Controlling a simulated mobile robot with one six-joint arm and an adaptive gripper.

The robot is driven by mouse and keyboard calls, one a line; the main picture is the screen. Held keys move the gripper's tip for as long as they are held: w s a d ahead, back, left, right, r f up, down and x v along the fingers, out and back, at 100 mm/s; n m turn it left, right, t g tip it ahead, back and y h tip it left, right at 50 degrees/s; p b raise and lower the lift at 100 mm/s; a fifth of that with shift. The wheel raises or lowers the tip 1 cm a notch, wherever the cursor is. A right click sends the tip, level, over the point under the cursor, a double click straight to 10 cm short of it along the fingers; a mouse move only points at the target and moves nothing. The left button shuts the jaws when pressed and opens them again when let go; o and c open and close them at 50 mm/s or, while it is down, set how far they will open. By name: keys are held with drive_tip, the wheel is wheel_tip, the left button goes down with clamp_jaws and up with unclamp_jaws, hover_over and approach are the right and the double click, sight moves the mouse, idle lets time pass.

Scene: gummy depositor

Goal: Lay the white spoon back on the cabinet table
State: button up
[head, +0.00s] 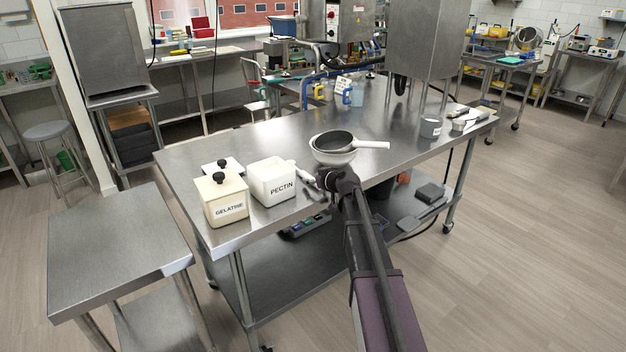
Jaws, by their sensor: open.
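A small white, elongated piece (303,170) shows between the PECTIN box and my gripper. It may be the white spoon, but it is too small and partly covered to be sure. My gripper (311,186) is open, low over the front edge of the steel table (262,222), just right of the PECTIN box. Whether it touches the white piece cannot be told.
The white PECTIN box (272,184) stands open, and a white lid (222,167) lies behind the lidded GELATINE box (222,199). A grey cup (430,127) stands at the right. A bare side table (115,248) is at left. The table's middle right is clear.

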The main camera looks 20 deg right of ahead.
drive_tip(key=p+v, duration=0.4)
drive_tip(key=v, duration=0.8)
drive_tip(key=shift+f, duration=0.1)
drive_tip(key=s+a+f+g, duration=0.1)
drive_tip(key=a, duration=0.1)
drive_tip(key=s+a+f+g, duration=0.1)
drive_tip(key=s+a, duration=0.1)
drive_tip(key=a, duration=0.1)
drive_tip(key=s+a+f+g, duration=0.1)
drive_tip(key=s+a+f, duration=0.1)
drive_tip(key=shift+s+a+g+y, duration=0.15)
drive_tip(key=shift+a+g+y, duration=0.15)
drive_tip(key=shift+y, duration=0.1)
drive_tip(key=s+a+f+m+g+h, duration=0.1)
drive_tip(key=s+a+f+g, duration=0.1)
drive_tip(key=s, duration=0.4)
drive_tip(key=s+a+f+m+g+h, duration=0.1)
drive_tip(key=s+a+f+g+h, duration=0.1)
drive_tip(key=s, duration=0.5)
drive_tip(key=s+a+f+m+g+h, duration=0.2)
drive_tip(key=s+f+g, duration=0.1)
drive_tip(key=s+g, duration=0.2)
drive_tip(key=shift+s+a+f, duration=0.25)
drive_tip(key=shift+s+a, duration=0.1)
drive_tip(key=shift+s, duration=0.8)
